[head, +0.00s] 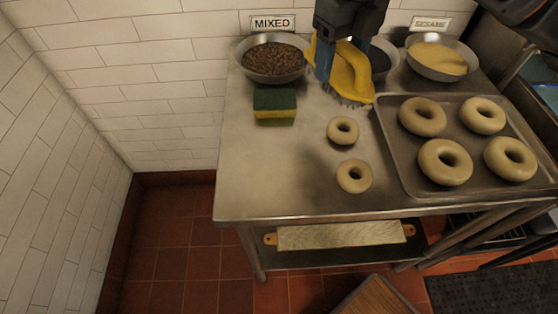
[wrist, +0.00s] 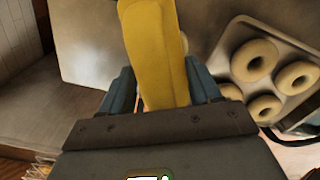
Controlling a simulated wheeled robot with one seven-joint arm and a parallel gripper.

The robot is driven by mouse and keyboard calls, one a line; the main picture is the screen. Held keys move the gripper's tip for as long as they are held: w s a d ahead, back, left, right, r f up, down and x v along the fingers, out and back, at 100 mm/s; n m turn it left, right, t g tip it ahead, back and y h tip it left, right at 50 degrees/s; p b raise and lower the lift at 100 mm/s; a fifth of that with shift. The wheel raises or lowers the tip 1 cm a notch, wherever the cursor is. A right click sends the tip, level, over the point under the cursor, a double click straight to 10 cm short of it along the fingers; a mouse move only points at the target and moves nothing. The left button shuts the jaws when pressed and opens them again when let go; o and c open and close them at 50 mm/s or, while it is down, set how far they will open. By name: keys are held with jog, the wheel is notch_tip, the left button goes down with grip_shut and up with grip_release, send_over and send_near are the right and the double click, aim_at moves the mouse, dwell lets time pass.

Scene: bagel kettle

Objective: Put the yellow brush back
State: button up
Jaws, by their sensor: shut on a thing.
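The yellow brush (head: 352,72) is held above the back of the steel table, with its dark bristles facing down. My gripper (head: 340,58) is shut on its yellow handle, and the blue fingers sit on either side of it. In the wrist view the yellow handle (wrist: 158,50) rises between the blue fingers of my gripper (wrist: 160,88). The brush hides part of a dark bowl behind it. I cannot tell how high the bristles are above the table.
The steel table (head: 270,180) holds a bowl of mixed seeds (head: 272,60), a sesame bowl (head: 438,58), a green-yellow sponge (head: 275,106), two small bagels (head: 343,130) and a tray (head: 400,175) with several bagels. The table's front left is clear.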

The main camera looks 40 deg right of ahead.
aim_at(338, 82)
jog(key=s+a+n, duration=0.1)
jog(key=s+a+f+n, duration=0.1)
jog(key=a+n, duration=0.1)
jog(key=shift+s, duration=0.25)
jog(key=shift+n, duration=0.3)
jog(key=a+f, duration=0.2)
jog(key=a, duration=0.1)
jog(key=w+a+f+p, duration=0.1)
jog(key=a+f, duration=0.1)
jog(key=a, duration=0.2)
jog(key=w+a+f, duration=0.1)
jog(key=a+f, duration=0.1)
jog(key=a, duration=0.1)
jog(key=shift+w+a+f+p, duration=0.2)
jog(key=shift+a+f+p, duration=0.1)
jog(key=shift+a+f, duration=0.1)
jog(key=shift+f, duration=2)
jog(key=shift+f, duration=0.15)
jog(key=o, duration=1)
notch_tip(338, 82, up, 12)
jog(key=shift+r, duration=0.2)
